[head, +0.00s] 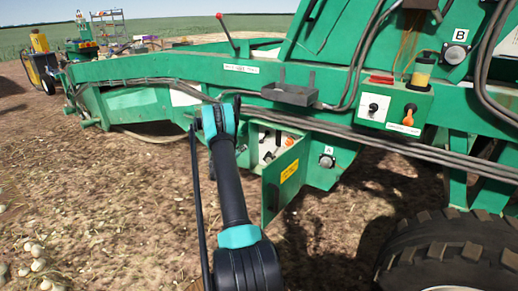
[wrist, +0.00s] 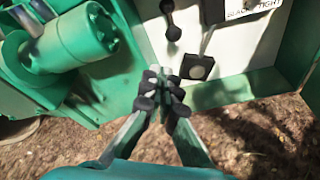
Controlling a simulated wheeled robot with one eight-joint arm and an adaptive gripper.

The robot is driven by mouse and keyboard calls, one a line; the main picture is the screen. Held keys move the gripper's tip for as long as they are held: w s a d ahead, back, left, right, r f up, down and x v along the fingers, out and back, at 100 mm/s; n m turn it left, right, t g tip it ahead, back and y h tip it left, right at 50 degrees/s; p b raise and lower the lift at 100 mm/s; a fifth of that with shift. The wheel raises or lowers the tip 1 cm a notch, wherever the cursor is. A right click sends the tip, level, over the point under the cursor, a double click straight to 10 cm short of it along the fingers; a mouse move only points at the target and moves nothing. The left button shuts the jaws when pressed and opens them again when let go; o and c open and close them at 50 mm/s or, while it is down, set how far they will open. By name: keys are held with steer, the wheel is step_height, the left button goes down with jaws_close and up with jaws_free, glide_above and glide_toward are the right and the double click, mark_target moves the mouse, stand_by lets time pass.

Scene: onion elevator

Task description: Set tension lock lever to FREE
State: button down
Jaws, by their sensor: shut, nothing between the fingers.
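No label reading tension lock or FREE is legible, so I cannot tell for sure which lever is meant. In the wrist view a small black lever (wrist: 171,20) with a rounded end stands on a pale panel inside a green box. A white label (wrist: 252,8) beside it seems to end in "TIGHT". My gripper (wrist: 165,85) is shut and empty, just below the lever and left of a black square switch with a grey button (wrist: 196,68).
The box's green door (head: 284,180) hangs open with a yellow label. A red-knobbed lever (head: 228,33) rises from the green machine's beam. Another switch panel (head: 392,108) and a large tyre (head: 450,255) are at right. Bare soil lies at left.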

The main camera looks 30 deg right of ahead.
steer(key=d+f+n+h, duration=0.1)
steer(key=d+f+n, duration=0.3)
steer(key=f, duration=0.4)
steer(key=shift+w+d+f+h, duration=0.2)
steer(key=shift+w+d+h, duration=0.15)
steer(key=shift+d, duration=0.35)
steer(key=shift+d, duration=0.1)
